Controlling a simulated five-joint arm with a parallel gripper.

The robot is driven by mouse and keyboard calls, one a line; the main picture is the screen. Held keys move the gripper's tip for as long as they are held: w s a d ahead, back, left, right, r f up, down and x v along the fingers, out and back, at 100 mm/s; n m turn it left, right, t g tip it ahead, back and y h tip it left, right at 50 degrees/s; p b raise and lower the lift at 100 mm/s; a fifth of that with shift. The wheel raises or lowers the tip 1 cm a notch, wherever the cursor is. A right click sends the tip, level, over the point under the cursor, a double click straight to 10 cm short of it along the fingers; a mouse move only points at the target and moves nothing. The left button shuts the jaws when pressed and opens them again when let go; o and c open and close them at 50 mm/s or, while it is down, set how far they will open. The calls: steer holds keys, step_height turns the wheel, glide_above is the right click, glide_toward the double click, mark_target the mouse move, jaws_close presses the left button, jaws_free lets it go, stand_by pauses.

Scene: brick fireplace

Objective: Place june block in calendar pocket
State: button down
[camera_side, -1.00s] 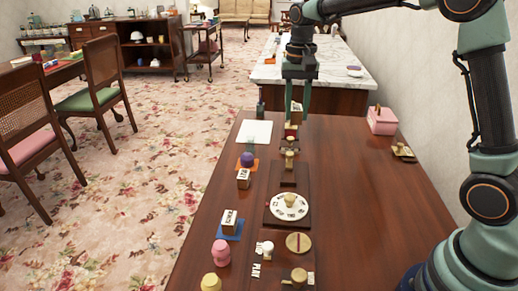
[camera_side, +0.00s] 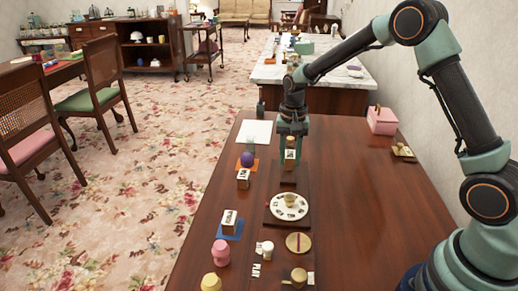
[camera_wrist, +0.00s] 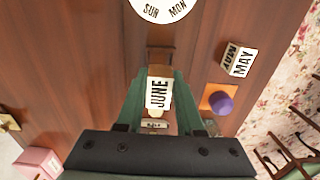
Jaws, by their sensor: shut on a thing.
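The june block (camera_wrist: 158,92) is a pale block with JUNE on its face, seen between my fingers in the wrist view. In the side view the june block (camera_side: 290,158) is at the far middle of the table. My gripper (camera_side: 291,146) is shut on it from above, and its fingers flank the block in the wrist view (camera_wrist: 159,86). The calendar's round white dial (camera_side: 289,207) sits on a dark wooden base nearer the side camera. A dark recess (camera_wrist: 160,58) lies between block and dial. I cannot tell if the block touches the wood below.
A may block (camera_wrist: 240,62) and a purple ball on an orange mat (camera_wrist: 221,102) lie beside the row. Another block on a blue mat (camera_side: 229,222), pink (camera_side: 220,252) and yellow pieces stand nearer. A pink box (camera_side: 382,121) is at right.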

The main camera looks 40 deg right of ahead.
mark_target(290, 169)
steer(key=shift+f, duration=2.3)
steer(key=shift+f, duration=0.3)
steer(key=shift+f, duration=0.4)
steer(key=c, duration=0.5)
jaws_free()
steer(key=shift+s, duration=0.1)
steer(key=shift+c, duration=0.2)
step_height(290, 169, up, 13)
steer(key=shift+f, duration=0.15)
steer(key=shift+r, duration=0.65)
steer(key=s+a+r+n+t, duration=0.1)
steer(key=s+r+n, duration=0.3)
steer(key=s, duration=0.5)
steer(key=s+a+r+n+t, duration=0.2)
steer(key=s+r+n+t, duration=0.2)
steer(key=s, duration=0.5)
steer(key=shift+s+r+n+t, duration=0.15)
steer(key=shift+r+n+t, duration=0.25)
steer(key=shift+r, duration=0.5)
